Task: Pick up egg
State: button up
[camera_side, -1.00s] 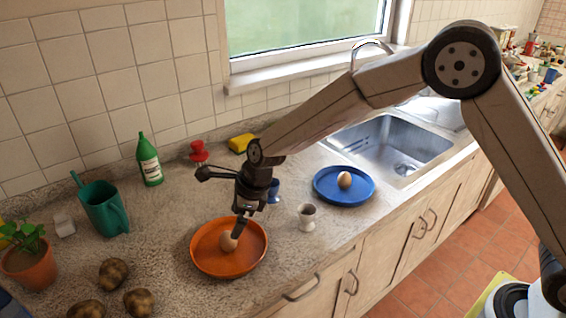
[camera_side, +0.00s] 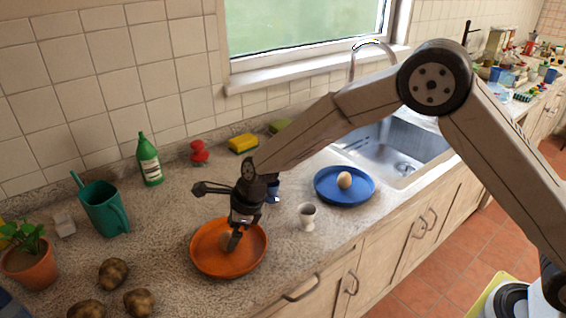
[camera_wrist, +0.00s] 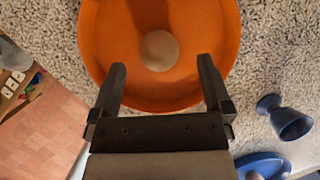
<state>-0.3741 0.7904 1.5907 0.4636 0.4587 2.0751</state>
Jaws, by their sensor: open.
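A brown egg (camera_side: 226,240) lies in an orange dish (camera_side: 210,262) on the counter. My gripper (camera_side: 235,245) is over the dish and hides part of this egg in the side view. In the wrist view the egg (camera_wrist: 159,50) lies ahead of my open fingers (camera_wrist: 160,75), roughly centred between them, with nothing held. The orange dish (camera_wrist: 105,45) fills the upper middle there. A second brown egg (camera_side: 345,180) lies on a blue plate (camera_side: 328,195) near the sink.
A white egg cup (camera_side: 307,217) stands right of the dish, and a blue cup (camera_side: 273,190) stands behind my gripper. Several potatoes (camera_side: 113,273), a green watering can (camera_side: 103,208) and a green bottle (camera_side: 149,160) are to the left. A sink (camera_side: 395,150) is at the right.

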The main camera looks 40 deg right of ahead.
jog(key=shift+x, duration=1.85)
jog(key=shift+s, duration=0.15)
jog(key=c, duration=0.8)
